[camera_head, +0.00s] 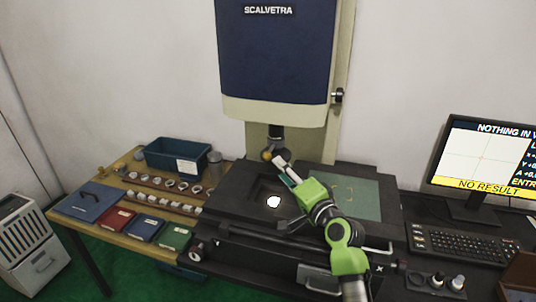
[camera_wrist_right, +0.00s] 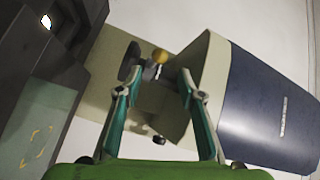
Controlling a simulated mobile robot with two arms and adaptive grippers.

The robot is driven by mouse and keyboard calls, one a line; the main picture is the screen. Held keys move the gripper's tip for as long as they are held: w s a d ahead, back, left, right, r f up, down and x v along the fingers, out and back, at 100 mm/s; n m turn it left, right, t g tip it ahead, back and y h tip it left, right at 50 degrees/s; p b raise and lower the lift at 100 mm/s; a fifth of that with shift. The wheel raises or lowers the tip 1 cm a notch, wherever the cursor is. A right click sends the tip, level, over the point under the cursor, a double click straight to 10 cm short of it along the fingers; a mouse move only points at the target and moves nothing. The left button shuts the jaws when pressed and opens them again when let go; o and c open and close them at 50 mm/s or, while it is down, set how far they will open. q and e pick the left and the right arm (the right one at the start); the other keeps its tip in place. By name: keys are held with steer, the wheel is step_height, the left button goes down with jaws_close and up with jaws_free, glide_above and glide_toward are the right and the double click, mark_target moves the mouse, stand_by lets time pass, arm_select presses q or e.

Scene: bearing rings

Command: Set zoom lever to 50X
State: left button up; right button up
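The zoom lever shows as a small yellow ball knob (camera_head: 267,156) beside the dark lens barrel (camera_head: 277,141), under the head of the measuring machine (camera_head: 277,60). In the right wrist view the yellow knob (camera_wrist_right: 160,56) lies just beyond the fingertips, between their lines. My right gripper (camera_head: 281,167), green, reaches up toward the lens from the front right. In the wrist view its two fingers (camera_wrist_right: 157,82) are apart with nothing between them. Whether a finger touches the lever I cannot tell. No zoom marking is readable. My left gripper is not in view.
The dark stage (camera_head: 240,191) with a bright lit spot (camera_head: 273,202) lies below the lens. A monitor (camera_head: 487,160) at right reads "NO RESULT". A wooden table (camera_head: 100,222) at left holds a blue bin (camera_head: 176,159), several rings and coloured boxes. A keyboard (camera_head: 460,242) lies at right.

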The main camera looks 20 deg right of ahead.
mark_target(270, 158)
steer(key=w, duration=0.3)
steer(key=w+a, duration=0.1)
steer(key=w, duration=0.2)
steer(key=w+p, duration=0.1)
steer(key=w, duration=0.2)
steer(key=shift+w+a+f, duration=0.1)
steer(key=shift+w+a, duration=0.25)
jaws_close()
